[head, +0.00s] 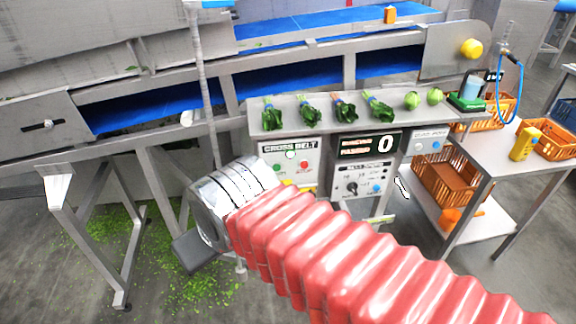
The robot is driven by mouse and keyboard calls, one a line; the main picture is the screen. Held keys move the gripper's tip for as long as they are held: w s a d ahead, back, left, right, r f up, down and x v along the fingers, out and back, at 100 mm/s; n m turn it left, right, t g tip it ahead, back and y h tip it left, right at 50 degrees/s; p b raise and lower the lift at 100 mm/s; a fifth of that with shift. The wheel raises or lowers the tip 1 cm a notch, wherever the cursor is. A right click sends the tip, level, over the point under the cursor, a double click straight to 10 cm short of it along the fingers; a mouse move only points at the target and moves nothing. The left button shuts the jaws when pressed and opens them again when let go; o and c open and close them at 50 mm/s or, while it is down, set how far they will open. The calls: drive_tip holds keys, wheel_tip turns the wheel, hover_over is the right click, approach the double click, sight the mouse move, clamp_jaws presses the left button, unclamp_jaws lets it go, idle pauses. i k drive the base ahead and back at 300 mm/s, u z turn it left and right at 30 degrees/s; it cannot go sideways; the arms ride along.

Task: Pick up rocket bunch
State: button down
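Several dark green leafy bunches lie in a row on a grey steel shelf (390,113) above the control panels. From left to right they are a first bunch (270,119), a second bunch (310,115), a third bunch with an orange-brown tie (345,110) and a fourth bunch with a bluish stem end (379,108). I cannot tell which one is rocket. My gripper (198,245) is at the end of my red-sleeved arm, below and left of the shelf, apart from the bunches. Its fingers are not clear, and I see nothing held in it.
Two round green heads (411,100) sit right of the bunches. Blue conveyor belts (285,83) run behind. Green scraps litter the floor at left.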

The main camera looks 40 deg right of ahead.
sight(310, 116)
drive_tip(key=u, duration=0.35)
drive_tip(key=i, duration=0.75)
